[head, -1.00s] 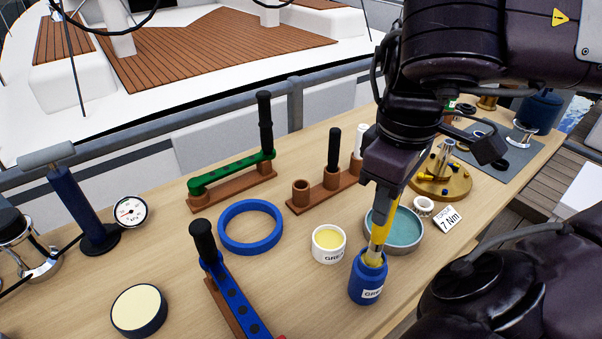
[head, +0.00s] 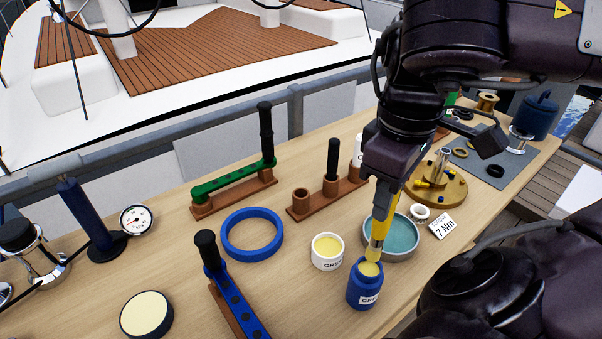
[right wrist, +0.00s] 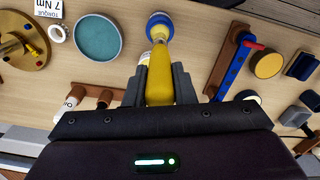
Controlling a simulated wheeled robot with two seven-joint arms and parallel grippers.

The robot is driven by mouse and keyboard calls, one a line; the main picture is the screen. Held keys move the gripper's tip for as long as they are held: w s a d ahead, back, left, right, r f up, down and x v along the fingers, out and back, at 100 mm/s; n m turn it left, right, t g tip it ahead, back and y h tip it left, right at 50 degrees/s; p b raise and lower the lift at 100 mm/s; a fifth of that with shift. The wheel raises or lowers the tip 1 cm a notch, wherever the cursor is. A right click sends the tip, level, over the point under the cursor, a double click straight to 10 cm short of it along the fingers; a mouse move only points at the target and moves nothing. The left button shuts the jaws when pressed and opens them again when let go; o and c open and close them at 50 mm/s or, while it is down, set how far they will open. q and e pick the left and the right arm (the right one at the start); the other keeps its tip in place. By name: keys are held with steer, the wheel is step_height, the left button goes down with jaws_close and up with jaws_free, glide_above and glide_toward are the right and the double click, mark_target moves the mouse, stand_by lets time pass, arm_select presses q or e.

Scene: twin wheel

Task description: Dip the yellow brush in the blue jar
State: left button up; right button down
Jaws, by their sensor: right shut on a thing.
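The yellow brush (head: 380,225) hangs tip down from my right gripper (head: 386,182), which is shut on its handle. Its metal band and pale yellow bristle tip show at the mouth of the blue jar (head: 362,293). The tip appears just above the pale yellow contents; whether it touches them or the rim I cannot tell. The jar stands upright on the bench with a white label. In the right wrist view the brush (right wrist: 160,78) sits between the fingers and the jar (right wrist: 158,19) lies beyond its tip. My left gripper is not in view.
A white grease pot (head: 327,252) stands left of the jar. A grey dish with teal inside (head: 392,238) is close behind the brush.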

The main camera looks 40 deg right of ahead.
step_height(320, 180, up, 4)
steer(key=p, duration=0.3)
steer(key=shift+r+p, duration=0.1)
steer(key=shift+p, duration=0.3)
step_height(320, 180, down, 8)
steer(key=b, duration=0.7)
